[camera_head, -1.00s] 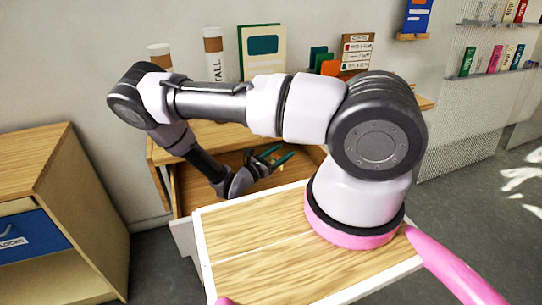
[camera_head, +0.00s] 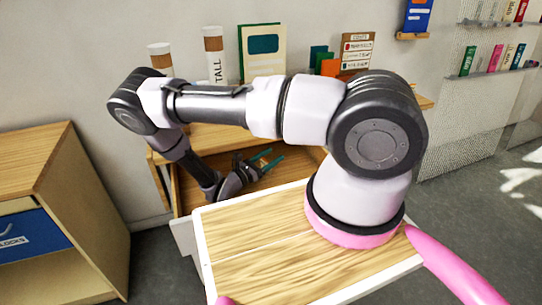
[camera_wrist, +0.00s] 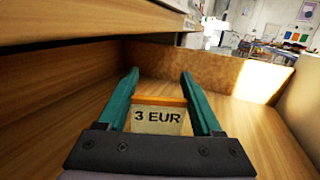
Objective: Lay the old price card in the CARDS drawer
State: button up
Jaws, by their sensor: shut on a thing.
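My gripper (camera_head: 270,160) is inside the open wooden drawer (camera_head: 187,190) in the head view. In the wrist view its teal fingers (camera_wrist: 160,76) are shut on the price card (camera_wrist: 156,119), a cream card with an orange top edge that reads "3 EUR". The card sits between the fingers, close to the palm. The drawer's bare wooden floor (camera_wrist: 265,128) and its far wall (camera_wrist: 215,68) surround the gripper. Whether the card touches the floor I cannot tell. The card is not discernible in the head view, and no drawer label shows.
The tabletop edge (camera_wrist: 50,22) overhangs the drawer at the upper left of the wrist view. A cabinet with a blue drawer (camera_head: 30,238) is at left.

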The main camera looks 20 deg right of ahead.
jog(key=o, duration=1.3)
jog(key=shift+f, duration=0.1)
jog(key=shift+r, duration=0.55)
jog(key=v, duration=0.7)
jog(key=shift+s+a, duration=0.15)
jog(key=shift+a, duration=0.05)
